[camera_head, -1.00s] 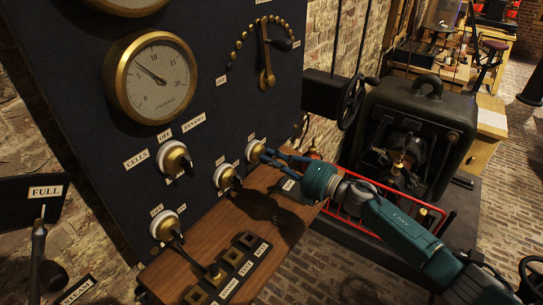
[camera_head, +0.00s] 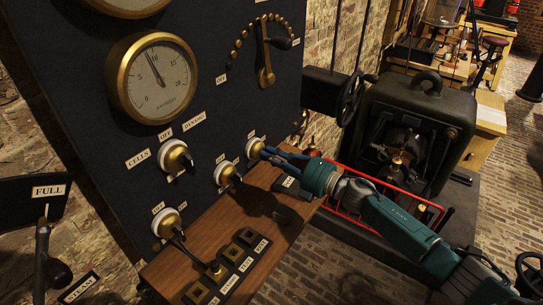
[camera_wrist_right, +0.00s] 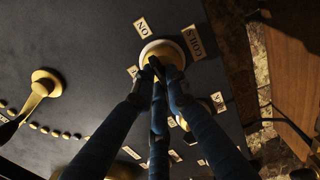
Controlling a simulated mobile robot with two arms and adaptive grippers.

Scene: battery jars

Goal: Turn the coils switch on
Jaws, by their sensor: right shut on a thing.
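The coils switch (camera_head: 255,147) is a white and brass rotary switch on the dark panel, the rightmost of the switches in the head view. In the right wrist view the coils switch (camera_wrist_right: 152,48) shows its pale round base, with a "COILS" label (camera_wrist_right: 194,43) and an "ON" label (camera_wrist_right: 143,27) beside it. My right gripper (camera_head: 267,152) reaches in from the right and is shut on the switch's handle. Its blue fingers (camera_wrist_right: 158,72) mostly hide the handle, so its exact angle cannot be told. My left gripper is not in view.
Other switches (camera_head: 226,175) sit close left of it. A wooden shelf (camera_head: 235,225) with sockets juts out below my right gripper. The brass gauge (camera_head: 155,78) has its needle near 10. A dark machine (camera_head: 415,130) stands behind my right arm.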

